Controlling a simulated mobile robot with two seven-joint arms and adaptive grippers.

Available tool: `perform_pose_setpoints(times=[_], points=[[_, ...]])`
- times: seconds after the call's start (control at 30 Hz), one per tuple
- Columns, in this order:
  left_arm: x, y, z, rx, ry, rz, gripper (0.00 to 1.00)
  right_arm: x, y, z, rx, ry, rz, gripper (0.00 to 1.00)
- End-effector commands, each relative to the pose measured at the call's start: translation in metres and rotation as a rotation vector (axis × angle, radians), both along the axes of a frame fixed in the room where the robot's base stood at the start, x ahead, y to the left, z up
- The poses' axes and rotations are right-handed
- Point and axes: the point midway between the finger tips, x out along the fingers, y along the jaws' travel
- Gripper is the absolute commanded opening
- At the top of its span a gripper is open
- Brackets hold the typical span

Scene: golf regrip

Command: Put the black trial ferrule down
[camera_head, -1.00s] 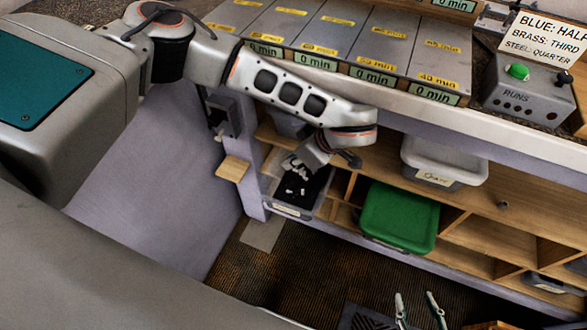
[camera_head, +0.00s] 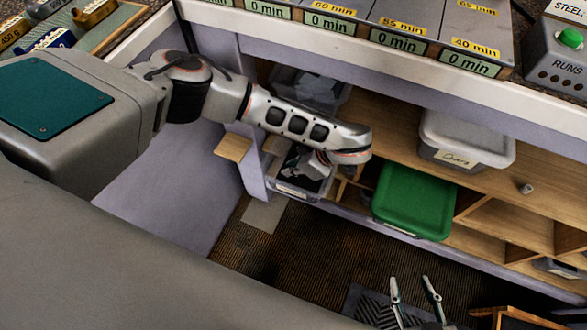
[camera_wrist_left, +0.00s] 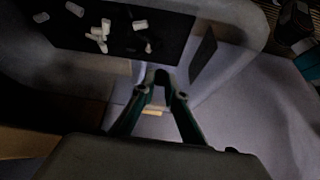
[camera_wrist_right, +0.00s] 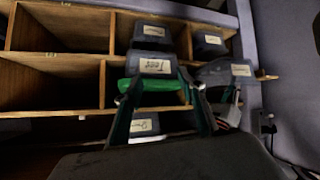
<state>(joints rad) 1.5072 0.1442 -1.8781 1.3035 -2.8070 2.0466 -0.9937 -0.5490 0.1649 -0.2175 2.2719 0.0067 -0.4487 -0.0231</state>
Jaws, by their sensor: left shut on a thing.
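My left gripper (camera_head: 300,163) reaches over an open grey bin (camera_head: 297,192) on the low shelf. In the left wrist view its fingers (camera_wrist_left: 161,84) are closed together around a small dark piece (camera_wrist_left: 160,78), apparently the black ferrule; dim light hides its outline. The bin's wall (camera_wrist_left: 62,75) lies in front of the fingertips there. Its black floor holds several white ferrules (camera_wrist_left: 98,38) and a small dark piece. My right gripper (camera_head: 415,292) is open and empty, low in front of the shelves; it also shows in the right wrist view (camera_wrist_right: 160,98).
A green-lidded bin (camera_head: 414,200) stands right of the open bin, with a white-lidded bin (camera_head: 468,138) on the upper shelf. A small wooden ledge (camera_head: 232,147) projects left of the open bin. The counter edge (camera_head: 400,65) overhangs the shelves.

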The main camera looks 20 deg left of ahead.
Motion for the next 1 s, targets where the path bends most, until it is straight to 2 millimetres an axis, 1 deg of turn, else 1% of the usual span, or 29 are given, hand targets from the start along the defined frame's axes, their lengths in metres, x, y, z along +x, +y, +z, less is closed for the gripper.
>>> perform_pose_setpoints(times=[0.03, 0.1, 0.2, 0.33, 0.47, 0.63, 0.67, 0.7, 1.0], points=[[-0.006, 0.001, -0.019, 0.001, 0.016, 0.002, 0.06, -0.005, 0.001, -0.008, 0.003, 0.015, 0.002, 0.4], [-0.005, 0.001, -0.026, 0.0, 0.015, 0.001, 0.06, -0.003, 0.004, -0.004, 0.013, 0.007, 0.003, 0.4], [-0.003, 0.0, -0.029, 0.001, 0.008, 0.0, 0.06, 0.005, 0.009, 0.005, 0.028, -0.018, 0.006, 0.4], [-0.001, 0.0, -0.026, 0.001, 0.004, 0.0, 0.06, 0.013, 0.013, 0.016, 0.04, -0.044, 0.007, 0.4], [-0.001, 0.0, -0.025, 0.001, 0.003, -0.001, 0.06, 0.013, 0.014, 0.016, 0.04, -0.043, 0.007, 0.4], [-0.001, 0.0, -0.03, 0.001, 0.004, -0.001, 0.06, 0.009, 0.013, 0.011, 0.038, -0.031, 0.006, 0.4], [-0.001, 0.0, -0.03, 0.0, 0.004, 0.0, 0.2, 0.009, 0.013, 0.01, 0.037, -0.029, 0.006, 0.4], [-0.001, 0.0, -0.03, 0.0, 0.004, 0.0, 0.29, 0.008, 0.012, 0.01, 0.036, -0.028, 0.006, 0.4], [-0.001, 0.001, -0.029, 0.0, 0.004, -0.001, 0.29, 0.007, 0.01, 0.007, 0.031, -0.024, 0.002, 0.4]])
